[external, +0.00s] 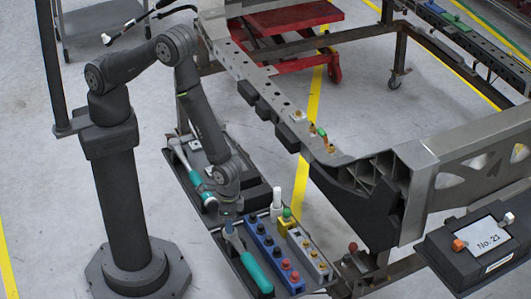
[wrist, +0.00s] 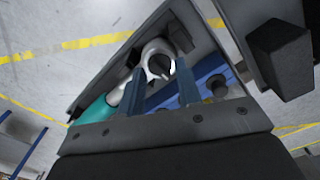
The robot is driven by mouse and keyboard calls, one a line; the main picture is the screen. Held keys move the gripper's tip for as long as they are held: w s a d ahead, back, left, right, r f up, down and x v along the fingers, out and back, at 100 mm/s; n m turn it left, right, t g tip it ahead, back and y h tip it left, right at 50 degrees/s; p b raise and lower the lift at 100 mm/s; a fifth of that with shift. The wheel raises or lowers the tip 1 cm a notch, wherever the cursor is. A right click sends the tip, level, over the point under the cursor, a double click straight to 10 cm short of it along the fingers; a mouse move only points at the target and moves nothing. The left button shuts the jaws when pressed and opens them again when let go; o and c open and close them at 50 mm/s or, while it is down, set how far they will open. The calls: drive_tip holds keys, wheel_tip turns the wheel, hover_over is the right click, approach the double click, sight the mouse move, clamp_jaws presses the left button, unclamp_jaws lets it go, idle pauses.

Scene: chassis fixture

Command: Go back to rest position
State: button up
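My gripper (external: 229,218) is low over the parts tray (external: 216,231) in the external view, at the upper end of a teal-handled wrench (external: 256,272). In the wrist view its two blue fingers (wrist: 160,70) stand apart. The wrench's pale ring-shaped head (wrist: 158,47) shows beyond and between the fingertips, with visible gaps at both sides. The teal handle (wrist: 95,112) runs to the lower left. The gripper looks open and empty. Whether a fingertip touches the wrench cannot be told.
A second teal-handled tool (external: 209,201) lies in the tray's left part. Blue and grey blocks (external: 272,252) with coloured knobs stand right of the gripper. The metal chassis rail (external: 262,88) runs behind and right. A box marked No. 21 (external: 487,240) is far right. Floor left of my base is clear.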

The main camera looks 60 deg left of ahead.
drive_tip(key=m, duration=0.4)
drive_tip(key=shift+m, duration=0.3)
drive_tip(key=m, duration=0.5)
idle(0.3)
drive_tip(key=o, duration=1.5)
drive_tip(key=shift+r, duration=0.1)
drive_tip(key=d+r+m, duration=0.1)
drive_tip(key=d+r, duration=0.6)
drive_tip(key=r, duration=0.3)
drive_tip(key=d+r+m, duration=0.2)
drive_tip(key=d+r, duration=0.4)
drive_tip(key=r, duration=0.5)
wheel_tip(320, 180, down, 10)
drive_tip(key=shift+w, duration=0.15)
